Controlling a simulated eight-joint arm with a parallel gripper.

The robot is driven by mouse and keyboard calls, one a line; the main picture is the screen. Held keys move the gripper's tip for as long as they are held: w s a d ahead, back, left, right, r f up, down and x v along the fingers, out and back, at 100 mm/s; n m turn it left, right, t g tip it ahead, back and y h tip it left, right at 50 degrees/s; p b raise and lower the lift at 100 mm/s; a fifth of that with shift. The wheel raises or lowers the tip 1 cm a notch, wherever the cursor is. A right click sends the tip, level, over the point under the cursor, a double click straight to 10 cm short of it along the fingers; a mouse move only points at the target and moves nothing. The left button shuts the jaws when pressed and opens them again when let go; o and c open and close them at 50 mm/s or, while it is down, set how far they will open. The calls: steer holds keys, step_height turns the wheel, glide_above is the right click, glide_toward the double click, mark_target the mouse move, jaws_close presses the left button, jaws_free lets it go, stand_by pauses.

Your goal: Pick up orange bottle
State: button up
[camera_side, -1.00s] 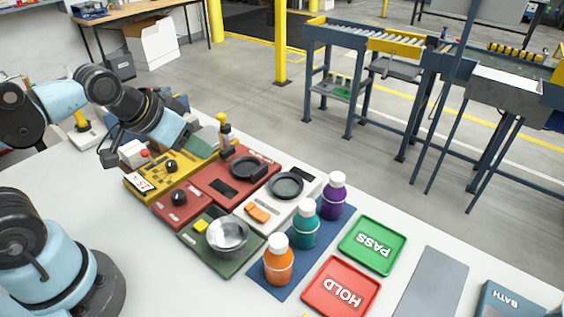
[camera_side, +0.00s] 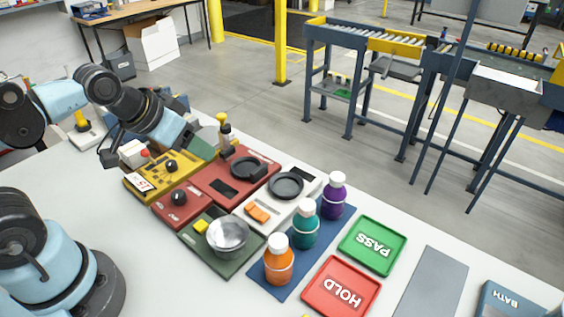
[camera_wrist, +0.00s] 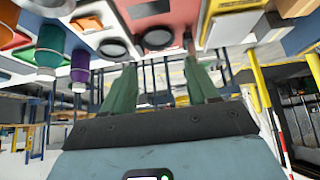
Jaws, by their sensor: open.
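The orange bottle (camera_side: 278,262) with a white cap stands upright on a dark blue mat (camera_side: 298,283), at its near-left end in the side view. A teal bottle (camera_side: 305,226) and a purple bottle (camera_side: 333,197) stand behind it in a row. My gripper (camera_side: 203,147) is far from the orange bottle, near the yellow and red panels at the back left. In the wrist view my gripper (camera_wrist: 160,85) has its two green fingers apart with nothing held.
A metal bowl (camera_side: 228,234) sits on a green panel left of the orange bottle. A red HOLD tray (camera_side: 341,306) and a green PASS tray (camera_side: 373,268) lie right of the mat. A yellow-topped post (camera_side: 224,128) stands near my gripper.

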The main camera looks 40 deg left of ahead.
steer(key=n, duration=0.1)
steer(key=n+g+h, duration=1)
steer(key=n+h, duration=0.3)
steer(key=n, duration=0.2)
glide_toward(278, 240)
steer(key=x, duration=1)
steer(key=shift+f, duration=0.3)
steer(key=shift+c, duration=0.2)
jaws_close()
